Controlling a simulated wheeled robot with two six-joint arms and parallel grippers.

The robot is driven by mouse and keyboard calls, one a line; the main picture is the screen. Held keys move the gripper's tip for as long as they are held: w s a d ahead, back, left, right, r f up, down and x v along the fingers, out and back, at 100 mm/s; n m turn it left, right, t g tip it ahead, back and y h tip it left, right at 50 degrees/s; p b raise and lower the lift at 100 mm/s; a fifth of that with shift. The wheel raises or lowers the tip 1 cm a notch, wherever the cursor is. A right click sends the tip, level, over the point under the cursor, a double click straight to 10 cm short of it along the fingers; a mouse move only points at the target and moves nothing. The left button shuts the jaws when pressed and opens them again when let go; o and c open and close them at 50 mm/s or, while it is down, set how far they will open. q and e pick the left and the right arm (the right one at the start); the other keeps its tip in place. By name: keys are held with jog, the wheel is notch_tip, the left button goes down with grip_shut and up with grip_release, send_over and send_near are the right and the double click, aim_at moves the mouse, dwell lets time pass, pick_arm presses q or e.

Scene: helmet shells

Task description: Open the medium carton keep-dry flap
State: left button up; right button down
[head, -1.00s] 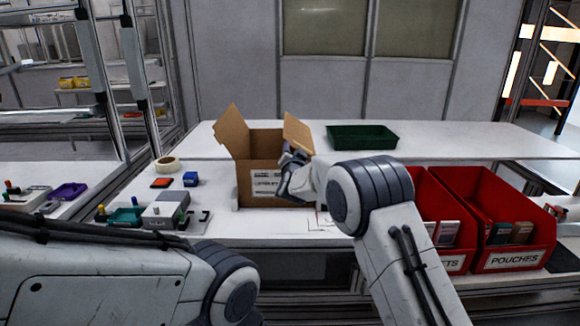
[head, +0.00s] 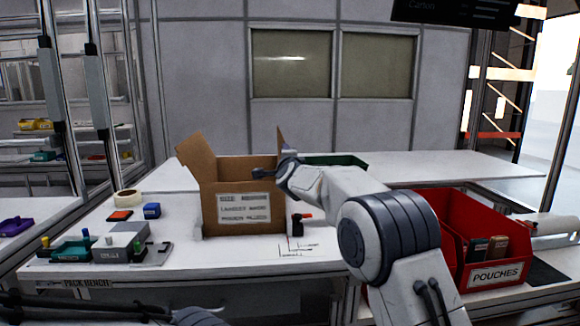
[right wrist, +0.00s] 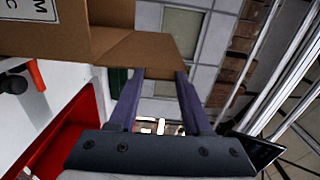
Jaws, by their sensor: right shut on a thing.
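The brown carton (head: 236,208) stands on the white bench with a printed white label on its front. Its left flap (head: 197,156) leans outward. Its right flap (head: 281,142) stands nearly upright, seen almost edge-on. My right gripper (head: 272,164) is at that flap, at the carton's upper right. In the right wrist view, the flap (right wrist: 148,52) reaches in between the fingertips of my right gripper (right wrist: 158,73), which is shut on it. The carton wall (right wrist: 45,38) fills the upper left there. My left gripper is out of view.
A green tray (head: 335,160) lies behind my right arm. A red bin (head: 495,272) labelled POUCHES stands at the right. A tape roll (head: 126,198), a blue block (head: 152,210) and a fixture (head: 125,238) sit left of the carton.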

jog(key=shift+w+d+f+m+b, duration=0.1)
jog(key=shift+d+f+m+b, duration=0.15)
jog(key=shift+d+m+b, duration=0.85)
jog(key=shift+d+f+m+b, duration=0.2)
jog(key=shift+d+m+b, duration=0.6)
jog(key=shift+m+b, duration=0.5)
jog(key=shift+d, duration=0.1)
